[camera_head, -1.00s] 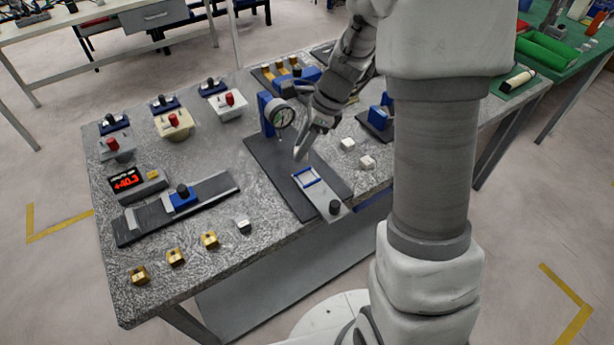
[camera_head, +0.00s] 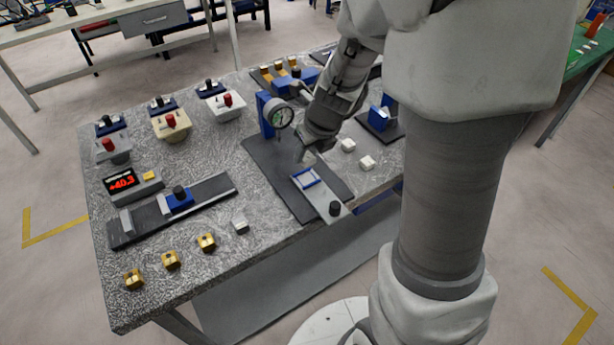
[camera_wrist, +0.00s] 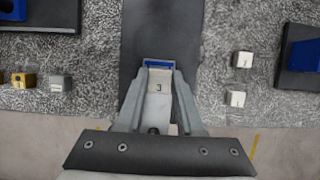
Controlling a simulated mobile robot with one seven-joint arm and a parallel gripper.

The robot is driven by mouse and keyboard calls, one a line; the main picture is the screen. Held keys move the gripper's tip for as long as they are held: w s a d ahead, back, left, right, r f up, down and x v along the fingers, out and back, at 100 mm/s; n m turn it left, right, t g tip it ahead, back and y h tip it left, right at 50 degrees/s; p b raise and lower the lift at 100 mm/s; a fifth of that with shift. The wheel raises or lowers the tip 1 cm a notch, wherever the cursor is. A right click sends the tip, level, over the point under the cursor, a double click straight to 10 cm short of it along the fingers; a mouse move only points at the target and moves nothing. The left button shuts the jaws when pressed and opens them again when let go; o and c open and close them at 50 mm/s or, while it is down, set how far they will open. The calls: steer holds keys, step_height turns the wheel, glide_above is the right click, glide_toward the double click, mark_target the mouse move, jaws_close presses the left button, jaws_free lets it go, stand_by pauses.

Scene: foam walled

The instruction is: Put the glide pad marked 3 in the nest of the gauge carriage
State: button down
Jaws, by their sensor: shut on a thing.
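The glide pad marked 3 (camera_wrist: 159,88) is pale, with its number facing up, between the fingers of my gripper (camera_wrist: 159,80) in the wrist view. My gripper is shut on it. In the head view my gripper (camera_head: 303,157) points down at the far end of the nest, and the pad cannot be made out. The nest (camera_head: 307,178) is a blue-edged frame on the grey gauge carriage (camera_head: 322,194), which has a black knob. In the wrist view the nest's blue edge (camera_wrist: 158,63) shows just beyond the pad. I cannot tell whether the pad touches the nest.
The dial gauge (camera_head: 280,115) stands on a blue post close to my gripper. Two white pads (camera_head: 367,162) lie loose to the right. A grey block (camera_head: 240,226) and several brass blocks (camera_head: 206,242) lie at the front left. A slide with a blue carriage (camera_head: 180,200) is at left.

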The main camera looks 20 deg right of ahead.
mark_target(307, 180)
step_height(307, 180, down, 6)
steer(key=b, duration=0.3)
steer(key=shift+r, duration=0.1)
steer(key=c, duration=1)
jaws_free()
steer(key=shift+f, duration=0.2)
steer(key=o, duration=0.5)
steer(key=shift+c, duration=0.2)
steer(key=shift+r, duration=0.1)
